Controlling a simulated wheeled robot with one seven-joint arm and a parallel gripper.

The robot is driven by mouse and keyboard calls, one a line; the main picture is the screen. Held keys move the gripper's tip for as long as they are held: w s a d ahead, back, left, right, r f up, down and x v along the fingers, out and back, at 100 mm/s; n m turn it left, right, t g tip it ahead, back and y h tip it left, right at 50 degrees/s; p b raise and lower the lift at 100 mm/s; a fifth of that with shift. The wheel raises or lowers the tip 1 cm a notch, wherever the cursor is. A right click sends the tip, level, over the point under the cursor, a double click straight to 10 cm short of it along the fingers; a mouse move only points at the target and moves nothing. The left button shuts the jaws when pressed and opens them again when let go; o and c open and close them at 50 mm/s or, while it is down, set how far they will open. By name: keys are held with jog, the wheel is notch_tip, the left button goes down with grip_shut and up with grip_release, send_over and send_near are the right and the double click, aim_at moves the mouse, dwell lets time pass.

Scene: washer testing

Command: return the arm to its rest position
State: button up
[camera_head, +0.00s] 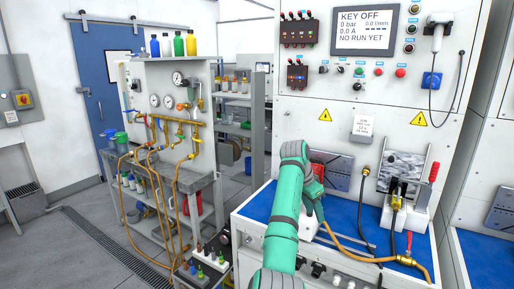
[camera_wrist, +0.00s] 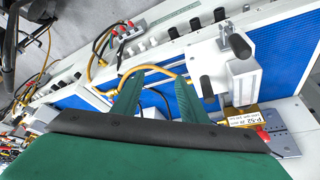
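My arm is green with dark grey bands. In the head view it rises from the bottom, bends at the top, and reaches down over the blue-topped test bench (camera_head: 260,207). My gripper (camera_head: 318,213) hangs over the bench's left part, partly hidden by the arm. In the wrist view the two green fingers of my gripper (camera_wrist: 160,84) stand apart with nothing held between them. The blue bench surface (camera_wrist: 153,101) and a yellow hose (camera_wrist: 160,71) show beyond the fingers. I cannot tell how far the fingertips are above the surface.
A white clamp fixture (camera_head: 394,219) with a red-handled lever (camera_head: 434,172) and hoses stands right of my gripper. The control panel with a screen (camera_head: 364,29) rises behind. A gauge cart (camera_head: 172,150) stands left. The floor (camera_head: 85,215) further left is mostly clear.

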jog(key=s+f+n+t, duration=0.1)
jog(key=s+f+n, duration=0.1)
jog(key=f, duration=1.3)
jog(key=s+f+n+t, duration=0.2)
jog(key=f, duration=1.3)
jog(key=s+a+f+n+t, duration=0.2)
jog(key=s+f, duration=0.7)
jog(key=s+a+f+n+t, duration=0.2)
jog(key=s+a+f, duration=0.1)
jog(key=s+f, duration=0.55)
jog(key=s+a+r+n+t+y, duration=0.15)
jog(key=s+a, duration=0.35)
jog(key=s, duration=0.8)
jog(key=s+a+r+n+t+y, duration=0.15)
jog(key=s+a, duration=0.25)
jog(key=s, duration=0.8)
jog(key=s+a+r+n+t, duration=0.1)
jog(key=s+a+r, duration=0.2)
jog(key=s+r, duration=0.6)
jog(key=s+a+r+n+t+y, duration=0.1)
jog(key=s+a+r+t, duration=0.1)
jog(key=s+r, duration=0.7)
notch_tip(320, 180, up, 3)
jog(key=shift+a+f, duration=0.1)
jog(key=shift+a, duration=0.3)
